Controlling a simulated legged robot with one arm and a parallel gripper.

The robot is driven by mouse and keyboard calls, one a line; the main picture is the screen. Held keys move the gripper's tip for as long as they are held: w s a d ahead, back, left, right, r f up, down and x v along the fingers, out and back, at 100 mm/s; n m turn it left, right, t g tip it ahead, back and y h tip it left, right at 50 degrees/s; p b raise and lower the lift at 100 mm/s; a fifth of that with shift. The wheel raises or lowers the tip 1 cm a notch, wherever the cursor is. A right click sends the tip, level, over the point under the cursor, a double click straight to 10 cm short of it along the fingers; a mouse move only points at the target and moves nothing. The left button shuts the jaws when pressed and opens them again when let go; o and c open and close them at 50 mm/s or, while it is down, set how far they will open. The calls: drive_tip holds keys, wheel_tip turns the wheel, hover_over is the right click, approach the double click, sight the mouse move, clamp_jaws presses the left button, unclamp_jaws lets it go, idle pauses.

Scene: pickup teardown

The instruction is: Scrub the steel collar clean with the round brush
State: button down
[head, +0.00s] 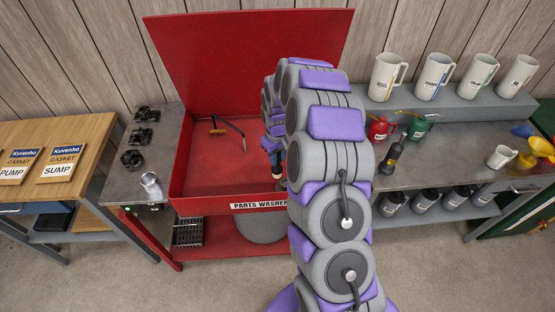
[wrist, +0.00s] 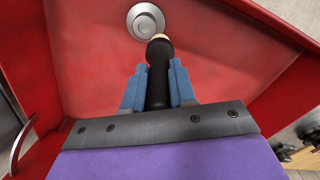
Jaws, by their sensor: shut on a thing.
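The round brush (wrist: 158,75) has a black handle and a pale tan tip. My gripper (wrist: 158,85) is shut on its handle, with one blue finger on each side. A round grey stepped piece, which looks like the steel collar (wrist: 145,20), lies on the red basin floor just beyond the brush tip in the wrist view. The tip is close to its near edge; I cannot tell whether they touch. In the head view my gripper (head: 271,146) is low inside the parts washer (head: 200,206), and my arm hides much of this area.
A spout (head: 226,131) stands in the left part of the basin. The raised red lid (head: 250,50) is behind. A shiny metal cylinder (head: 151,186) and dark parts (head: 133,159) are on the left bench. Oil cans (head: 380,130) and jugs stand on the right.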

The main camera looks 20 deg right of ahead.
drive_tip(key=shift+r, duration=0.95)
drive_tip(key=shift+a+r+p, duration=0.1)
drive_tip(key=shift+r+p, duration=0.25)
drive_tip(key=shift+r, duration=0.3)
